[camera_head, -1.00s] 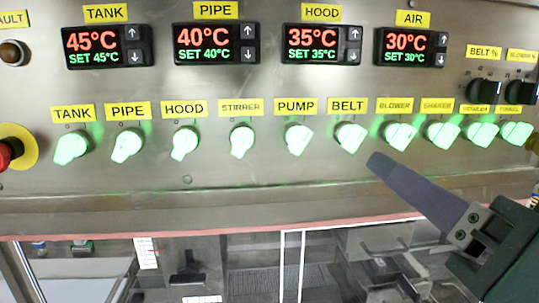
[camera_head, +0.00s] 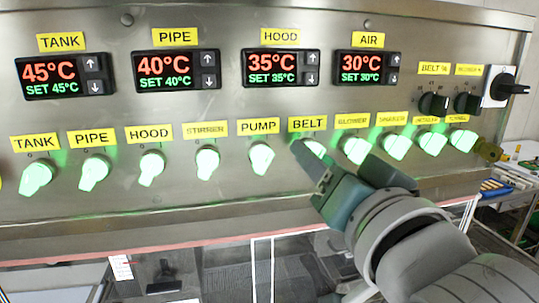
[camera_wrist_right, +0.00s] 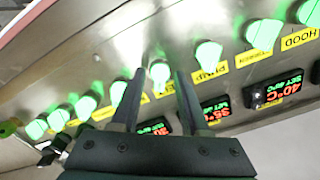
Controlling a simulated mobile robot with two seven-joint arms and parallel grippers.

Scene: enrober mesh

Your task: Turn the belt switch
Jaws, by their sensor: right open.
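The belt switch (camera_head: 315,147) is a green-lit knob under the yellow BELT label (camera_head: 307,123) on the steel panel. My right gripper (camera_head: 335,153) is open in front of it and covers part of it in the head view. In the right wrist view, the belt switch (camera_wrist_right: 159,72) shows between the two separated fingertips of the right gripper (camera_wrist_right: 160,76). I cannot tell whether a finger touches the knob. My left gripper is not in view.
The lit pump knob (camera_head: 261,158) is close on the left and the blower knob (camera_head: 356,150) close on the right. Temperature displays (camera_head: 281,62) sit above. A black-handled switch (camera_head: 508,88) juts out at the panel's right end. Free space lies in front of the panel's left part.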

